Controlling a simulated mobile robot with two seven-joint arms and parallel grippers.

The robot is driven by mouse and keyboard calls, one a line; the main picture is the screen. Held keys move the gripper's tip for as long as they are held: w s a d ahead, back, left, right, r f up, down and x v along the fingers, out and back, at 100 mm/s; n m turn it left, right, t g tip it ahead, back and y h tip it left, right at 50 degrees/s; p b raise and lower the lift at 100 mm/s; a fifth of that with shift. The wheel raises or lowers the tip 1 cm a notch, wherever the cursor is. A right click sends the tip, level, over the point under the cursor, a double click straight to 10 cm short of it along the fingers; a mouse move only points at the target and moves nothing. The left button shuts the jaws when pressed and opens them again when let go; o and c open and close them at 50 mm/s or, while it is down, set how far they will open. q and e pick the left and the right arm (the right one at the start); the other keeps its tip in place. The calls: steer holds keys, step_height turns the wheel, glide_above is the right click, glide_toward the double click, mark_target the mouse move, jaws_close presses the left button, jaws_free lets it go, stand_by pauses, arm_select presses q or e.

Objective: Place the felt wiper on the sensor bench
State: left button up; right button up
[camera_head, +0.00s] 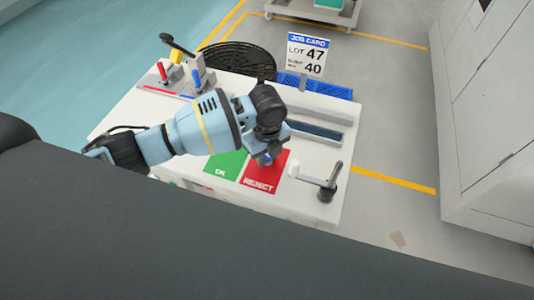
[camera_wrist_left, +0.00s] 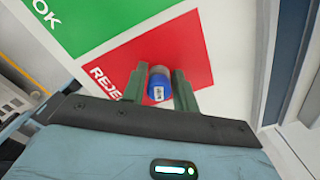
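My left gripper (camera_head: 265,158) reaches down over the red REJECT mat (camera_head: 278,182) on the white bench top (camera_head: 122,115). In the left wrist view its two green fingers (camera_wrist_left: 161,88) stand close on both sides of a small blue cylinder (camera_wrist_left: 158,91) with a grey end and a white label. The fingers seem to touch it. A bit of its blue shows below the gripper in the head view. I cannot tell whether it is the felt wiper. Whether it rests on the mat is unclear. My right gripper is out of view.
A green OK mat (camera_head: 225,163) lies left of the red one. Red and blue levers (camera_head: 162,72) stand at the back left. A job card (camera_head: 306,54) stands behind. A grey cabinet (camera_head: 490,110) is at right.

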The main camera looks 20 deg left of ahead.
arm_select(q)
steer(key=o, duration=0.3)
steer(key=shift+r, duration=0.1)
step_height(320, 180, up, 11)
steer(key=shift+f+p, duration=0.1)
steer(key=shift+p, duration=0.4)
steer(key=shift+r, duration=0.75)
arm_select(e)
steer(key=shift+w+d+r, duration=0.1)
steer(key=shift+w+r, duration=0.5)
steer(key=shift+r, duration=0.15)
